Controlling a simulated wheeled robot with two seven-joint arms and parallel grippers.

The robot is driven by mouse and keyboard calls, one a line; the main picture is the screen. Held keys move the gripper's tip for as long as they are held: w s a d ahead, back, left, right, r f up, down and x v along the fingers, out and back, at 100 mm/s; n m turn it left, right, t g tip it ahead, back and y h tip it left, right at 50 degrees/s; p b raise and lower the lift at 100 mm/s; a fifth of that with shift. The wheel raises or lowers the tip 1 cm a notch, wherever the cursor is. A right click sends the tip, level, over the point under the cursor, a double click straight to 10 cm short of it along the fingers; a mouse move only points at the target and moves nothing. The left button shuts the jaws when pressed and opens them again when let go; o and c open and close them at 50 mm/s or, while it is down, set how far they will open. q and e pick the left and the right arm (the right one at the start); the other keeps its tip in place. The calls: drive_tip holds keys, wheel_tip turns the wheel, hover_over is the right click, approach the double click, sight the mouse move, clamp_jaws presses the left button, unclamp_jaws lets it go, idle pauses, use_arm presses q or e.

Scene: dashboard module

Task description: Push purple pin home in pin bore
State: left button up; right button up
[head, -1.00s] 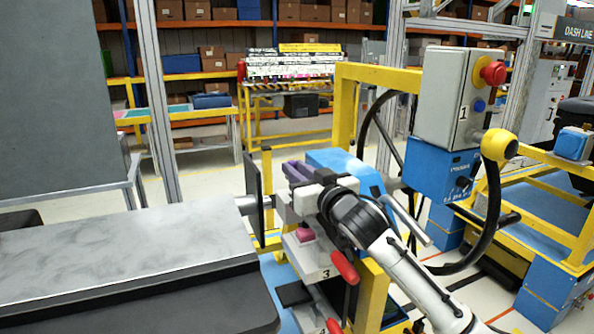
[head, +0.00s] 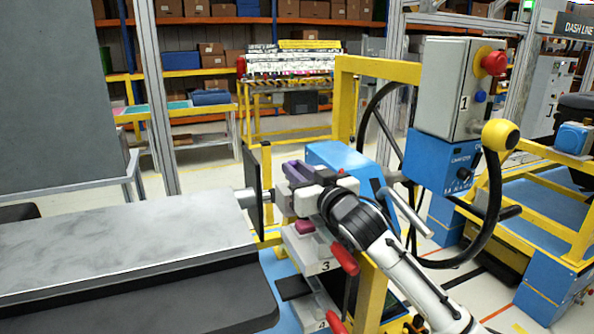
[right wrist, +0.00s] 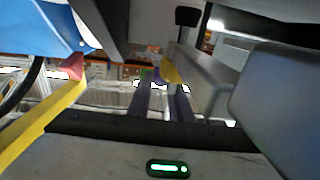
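Purple, two-pronged parts (head: 298,172) show at the front of my right gripper in the head view; I cannot tell whether they are its fingers or the purple pin. In the right wrist view two dark purplish bars stick out from the gripper body, with a narrow gap between them at my right gripper (right wrist: 160,95). A small purple patch (right wrist: 152,75) shows near their far ends. A grey cylinder (head: 246,198) sits by a dark upright plate, left of the gripper. I cannot make out the pin bore. My left gripper is not in view.
A blue box (head: 340,156) and a yellow frame (head: 345,100) are close behind. A grey control box (head: 460,85) stands right. A large grey table (head: 120,235) fills the left.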

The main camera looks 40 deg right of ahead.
drive_tip(key=o, duration=0.4)
drive_tip(key=shift+a+f, duration=0.1)
drive_tip(key=shift+f, duration=0.1)
drive_tip(key=s, duration=0.3)
drive_tip(key=s+a, duration=0.1)
drive_tip(key=s, duration=0.2)
drive_tip(key=s+b, duration=0.1)
drive_tip(key=s, duration=0.3)
drive_tip(key=shift+s+a, duration=0.1)
drive_tip(key=shift+a, duration=0.2)
